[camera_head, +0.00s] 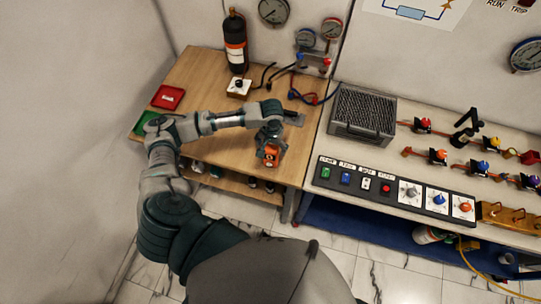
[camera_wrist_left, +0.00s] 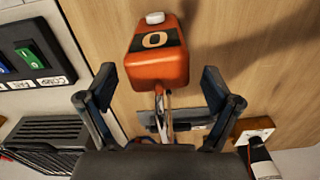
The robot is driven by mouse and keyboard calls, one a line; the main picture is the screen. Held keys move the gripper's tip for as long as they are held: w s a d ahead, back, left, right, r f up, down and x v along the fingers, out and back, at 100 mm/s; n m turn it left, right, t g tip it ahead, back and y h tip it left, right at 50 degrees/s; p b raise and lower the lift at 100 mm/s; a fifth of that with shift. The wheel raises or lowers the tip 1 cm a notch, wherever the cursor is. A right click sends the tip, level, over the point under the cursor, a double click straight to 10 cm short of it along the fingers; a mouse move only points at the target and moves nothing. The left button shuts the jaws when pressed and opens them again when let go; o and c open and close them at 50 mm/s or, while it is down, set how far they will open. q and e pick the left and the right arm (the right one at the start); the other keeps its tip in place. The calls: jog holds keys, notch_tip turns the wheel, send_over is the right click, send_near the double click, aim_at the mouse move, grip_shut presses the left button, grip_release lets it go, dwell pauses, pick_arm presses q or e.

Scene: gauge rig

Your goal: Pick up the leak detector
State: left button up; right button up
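The leak detector is an orange block with a black band and a thin metal probe. It lies on the wooden table's front right part, and its body (camera_head: 270,156) shows just below my left gripper (camera_head: 269,138) in the head view. In the left wrist view, the orange body (camera_wrist_left: 158,66) is just beyond my open left fingers (camera_wrist_left: 158,80), roughly centred, and the probe runs back between them. No finger visibly touches it, though the height gap is hard to tell. My right gripper is in neither view.
A grey ribbed box (camera_head: 362,114) and switch panel (camera_head: 390,190) stand right of the wooden table (camera_head: 205,75). Behind are a black bottle (camera_head: 235,45) and a small white-topped box (camera_head: 239,87). Red (camera_head: 168,97) and green trays (camera_head: 146,122) lie left. A dark flat tool (camera_head: 294,118) lies near the gripper.

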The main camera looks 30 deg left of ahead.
pick_arm(q)
jog(key=shift+d, duration=0.2)
grip_shut()
jog(key=shift+a, duration=0.15)
